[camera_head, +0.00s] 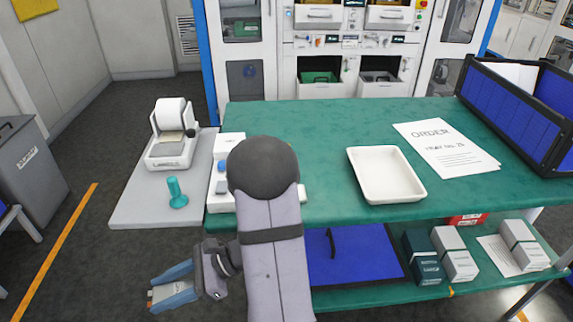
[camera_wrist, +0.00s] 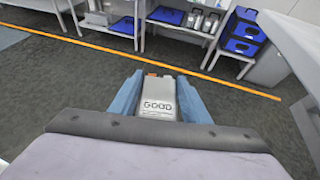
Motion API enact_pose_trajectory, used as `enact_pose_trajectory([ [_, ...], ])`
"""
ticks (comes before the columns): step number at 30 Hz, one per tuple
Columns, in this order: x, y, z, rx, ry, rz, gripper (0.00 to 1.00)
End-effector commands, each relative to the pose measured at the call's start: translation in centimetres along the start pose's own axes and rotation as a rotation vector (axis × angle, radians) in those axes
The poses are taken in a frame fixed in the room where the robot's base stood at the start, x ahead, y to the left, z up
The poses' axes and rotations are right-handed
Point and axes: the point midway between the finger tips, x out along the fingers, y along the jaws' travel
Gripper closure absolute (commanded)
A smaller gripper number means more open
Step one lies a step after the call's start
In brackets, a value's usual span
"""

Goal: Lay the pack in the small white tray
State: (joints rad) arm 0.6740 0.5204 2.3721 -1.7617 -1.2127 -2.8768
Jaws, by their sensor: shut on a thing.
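The small white tray (camera_head: 386,176) sits empty on the green table top, right of my arm in the head view. My gripper (camera_head: 168,290) is low at the left of the head view, out over the floor and well away from the tray. It is shut on a pack; in the wrist view the grey-white pack (camera_wrist: 159,97) with the word GOOD sits between the blue fingers of my gripper (camera_wrist: 159,92). In the head view only a small end of the pack shows between the fingers.
An order sheet (camera_head: 446,148) and a blue crate (camera_head: 515,113) lie right of the tray. A label printer (camera_head: 170,135) and a teal stamp (camera_head: 176,192) stand on the grey side table (camera_head: 140,203). Several boxes (camera_head: 456,255) stand on the lower shelf.

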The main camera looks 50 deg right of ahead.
Motion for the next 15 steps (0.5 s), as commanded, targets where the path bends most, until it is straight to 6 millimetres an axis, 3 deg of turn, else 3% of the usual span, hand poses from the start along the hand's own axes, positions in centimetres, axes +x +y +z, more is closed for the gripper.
enact_pose_trajectory([
  [1, -0.6, 0.3, 1.9, -0.010, -0.001, 0.007, 0.85],
  [8, -3.5, 0.6, 9.5, -0.014, 0.000, 0.005, 0.85],
  [11, -5.7, -0.9, 12.8, 0.012, -0.001, -0.054, 0.85],
  [15, -9.6, -5.1, 15.1, 0.080, -0.002, -0.203, 0.85],
])
